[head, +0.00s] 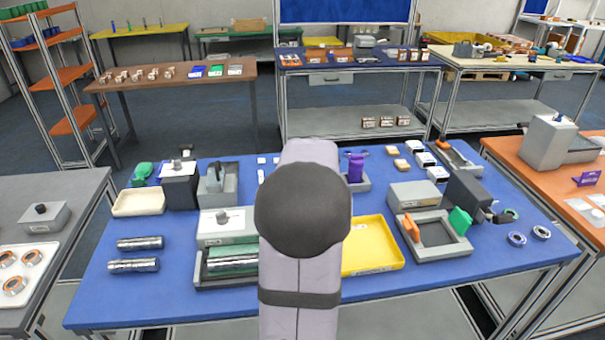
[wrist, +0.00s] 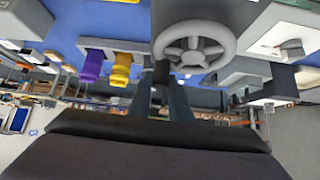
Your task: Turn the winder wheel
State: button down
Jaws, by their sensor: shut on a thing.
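The winder wheel (wrist: 195,47) shows in the wrist view as a light grey ring with spokes and a hub, near the top middle. My gripper (wrist: 163,76) reaches up to the wheel's lower left edge, its two dark fingers close together at the tips. It is shut on what seems to be a part of the wheel at the rim. The exact contact is small and dark, so I cannot tell whether it is the rim or a handle. In the head view my arm covers the middle of the table, and the wheel and my gripper are hidden behind it.
On the blue table (head: 110,302), a yellow tray (head: 372,246) and a purple part (head: 356,167) are right of my arm. Grey fixtures stand on both sides. The wrist view shows the purple part (wrist: 91,66) and a yellow part (wrist: 121,68) left of the wheel.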

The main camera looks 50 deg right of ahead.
jog(key=shift+s+r+m+g+p, duration=0.25)
jog(key=shift+m+g+p, duration=0.25)
jog(key=shift+p, duration=1.65)
jog(key=m+h+p, duration=0.1)
jog(key=p, duration=0.5)
jog(key=shift+s+r+p, duration=0.1)
jog(key=shift+r+p, duration=0.05)
jog(key=shift+p, duration=0.2)
jog(key=p, duration=0.4)
jog(key=shift+s+a+m+g+p, duration=0.1)
jog(key=shift+m+g+p, duration=0.2)
jog(key=shift+m+p, duration=0.1)
jog(key=shift+s+f+m+g+p, duration=0.1)
jog(key=shift+f+m+g+p, duration=0.2)
jog(key=shift+p, duration=0.6)
jog(key=shift+s+a+m+g+h+p, duration=0.15)
jog(key=shift+m+g+h+p, duration=0.15)
jog(key=shift+m+h, duration=0.1)
